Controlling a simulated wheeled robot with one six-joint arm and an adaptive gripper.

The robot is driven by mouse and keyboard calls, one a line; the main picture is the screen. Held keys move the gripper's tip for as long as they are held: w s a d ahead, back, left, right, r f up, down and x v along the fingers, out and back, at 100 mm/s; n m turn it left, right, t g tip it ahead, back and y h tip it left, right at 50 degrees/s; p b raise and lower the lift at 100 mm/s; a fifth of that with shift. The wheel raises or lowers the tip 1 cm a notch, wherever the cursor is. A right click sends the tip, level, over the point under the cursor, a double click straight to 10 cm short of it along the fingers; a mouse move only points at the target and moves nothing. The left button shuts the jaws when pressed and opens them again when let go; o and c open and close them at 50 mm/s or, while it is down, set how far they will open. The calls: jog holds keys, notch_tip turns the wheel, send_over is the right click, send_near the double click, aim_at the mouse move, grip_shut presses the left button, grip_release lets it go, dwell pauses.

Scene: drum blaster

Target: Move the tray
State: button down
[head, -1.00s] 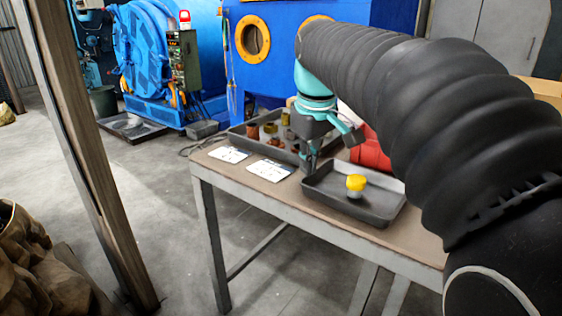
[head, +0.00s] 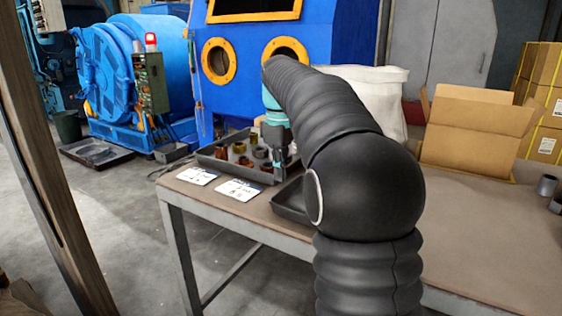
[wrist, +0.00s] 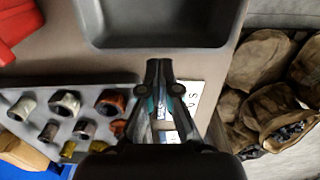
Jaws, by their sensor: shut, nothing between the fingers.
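My gripper (head: 280,172) points down over the table and is shut and empty. In the wrist view its fingertips (wrist: 158,64) meet close to the rim of a dark, shallow tray (wrist: 160,45); I cannot tell whether they touch it. The visible part of this tray is bare. In the head view only the left end of this near tray (head: 287,206) shows, as my arm hides the rest. A second grey tray (head: 203,158) stands behind and left, holding several brown, grey and yellowish metal parts. It also shows in the wrist view (wrist: 32,100), left of the fingers.
Two white printed cards (head: 238,190) lie at the table's front left edge. An open cardboard box (head: 470,135) and a white bin (head: 385,95) are at the back. Grey cups (head: 546,185) stand far right. The table (head: 475,230) between is clear. A red object (wrist: 18,22) shows in the wrist view.

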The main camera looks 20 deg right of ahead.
jog(key=shift+f, duration=2.15)
